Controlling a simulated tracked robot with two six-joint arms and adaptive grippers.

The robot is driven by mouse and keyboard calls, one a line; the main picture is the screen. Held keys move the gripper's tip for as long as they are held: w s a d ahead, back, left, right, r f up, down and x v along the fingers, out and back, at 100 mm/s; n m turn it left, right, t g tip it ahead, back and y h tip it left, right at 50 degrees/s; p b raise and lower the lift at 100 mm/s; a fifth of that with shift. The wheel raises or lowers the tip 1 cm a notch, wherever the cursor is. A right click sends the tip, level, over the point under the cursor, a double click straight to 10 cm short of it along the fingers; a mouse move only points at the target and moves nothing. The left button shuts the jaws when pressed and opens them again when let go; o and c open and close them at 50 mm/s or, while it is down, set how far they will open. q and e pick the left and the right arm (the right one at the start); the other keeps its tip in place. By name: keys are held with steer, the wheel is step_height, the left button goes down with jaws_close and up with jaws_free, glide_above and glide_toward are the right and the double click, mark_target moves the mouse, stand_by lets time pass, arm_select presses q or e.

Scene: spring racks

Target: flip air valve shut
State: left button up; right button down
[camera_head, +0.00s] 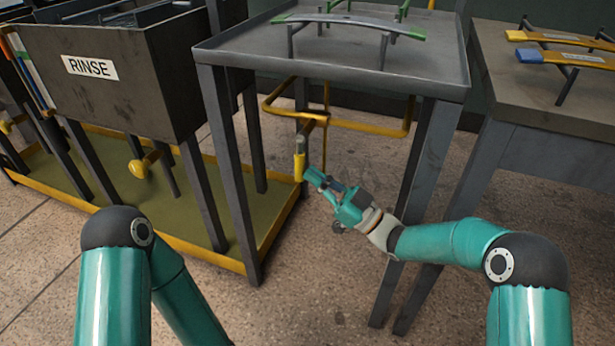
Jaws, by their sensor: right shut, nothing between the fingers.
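A yellow pipe (360,127) runs under the grey metal table in the middle. At its near end is the air valve, with a yellow lever (299,166) pointing down below a grey fitting. My right gripper (311,177) is shut and empty, with its fingertips at the lever's right side. I cannot tell whether they touch it. My left arm shows at the lower left, but its gripper is not in view.
The grey table (335,74) above the pipe holds curved leaf springs, and its legs stand around the valve. A dark RINSE tank (110,85) stands left, with another yellow handle (143,165) below it. A second table (550,105) stands right.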

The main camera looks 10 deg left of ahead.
steer(key=shift+a+f, duration=0.1)
steer(key=shift+a, duration=0.2)
steer(key=shift+s+d+f+b, duration=0.15)
steer(key=shift+s+d+b, duration=0.15)
steer(key=shift+d, duration=0.2)
steer(key=f+p+v, duration=0.1)
steer(key=v, duration=1.1)
steer(key=shift+a+f, duration=0.25)
steer(key=shift+f, duration=0.15)
